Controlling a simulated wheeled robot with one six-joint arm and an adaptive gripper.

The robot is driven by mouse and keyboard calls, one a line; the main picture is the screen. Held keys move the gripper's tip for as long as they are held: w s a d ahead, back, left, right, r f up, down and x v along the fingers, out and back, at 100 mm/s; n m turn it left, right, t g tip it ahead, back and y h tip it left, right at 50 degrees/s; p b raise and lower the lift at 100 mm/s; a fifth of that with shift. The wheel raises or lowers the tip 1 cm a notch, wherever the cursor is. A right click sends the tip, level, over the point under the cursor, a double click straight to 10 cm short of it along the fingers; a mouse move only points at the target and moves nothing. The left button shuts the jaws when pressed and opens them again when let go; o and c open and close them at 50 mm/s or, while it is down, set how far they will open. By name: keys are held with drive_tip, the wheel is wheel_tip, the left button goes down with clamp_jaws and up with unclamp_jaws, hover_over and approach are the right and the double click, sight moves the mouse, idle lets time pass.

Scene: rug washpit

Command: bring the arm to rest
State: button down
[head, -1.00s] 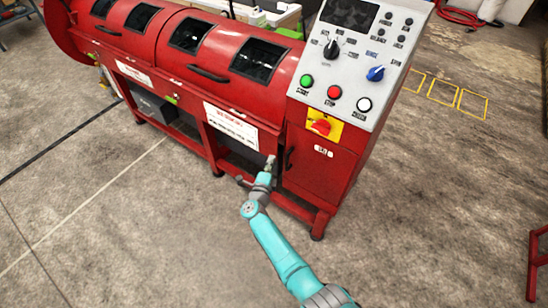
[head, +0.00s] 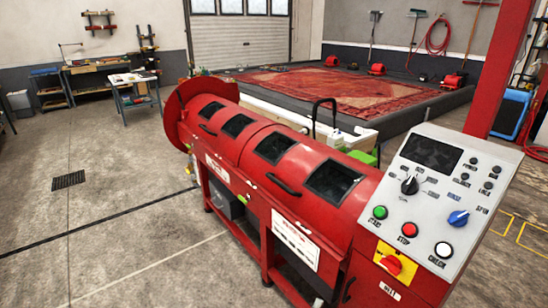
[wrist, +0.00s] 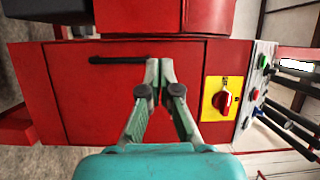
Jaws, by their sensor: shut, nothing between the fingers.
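My gripper (wrist: 153,74) shows in the wrist view with its two fingertips together and nothing between them. It points at the red cabinet front (wrist: 75,95) of the machine, which has a black bar handle (wrist: 120,60). I cannot tell the exact gap to the door. A red rotary switch on a yellow plate (wrist: 222,98) is right of the fingers. In the head view the red machine (head: 255,150) fills the middle, and my arm and gripper are out of frame.
The sloped control panel (head: 425,165) has buttons and knobs. Behind the machine lies a red rug (head: 340,88) in a low-walled pit. A workbench (head: 110,68) and a small table (head: 137,95) stand at back left.

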drive_tip(key=s+d+r+n+t+y, duration=0.1)
drive_tip(key=s+d+n+t+y, duration=0.15)
drive_tip(key=s+n, duration=0.75)
drive_tip(key=s+d+r+n+t+y, duration=0.15)
drive_tip(key=s+y, duration=0.25)
drive_tip(key=s, duration=1.5)
drive_tip(key=s+r+n+g+y, duration=0.1)
drive_tip(key=s+r+n+g, duration=0.1)
drive_tip(key=s+r+n, duration=0.4)
drive_tip(key=s+a+r+n+g+y, duration=0.1)
drive_tip(key=s+r+n, duration=0.5)
drive_tip(key=s+r, duration=0.6)
drive_tip(key=s+g+y, duration=0.1)
drive_tip(key=s, duration=0.4)
drive_tip(key=shift+g, duration=0.3)
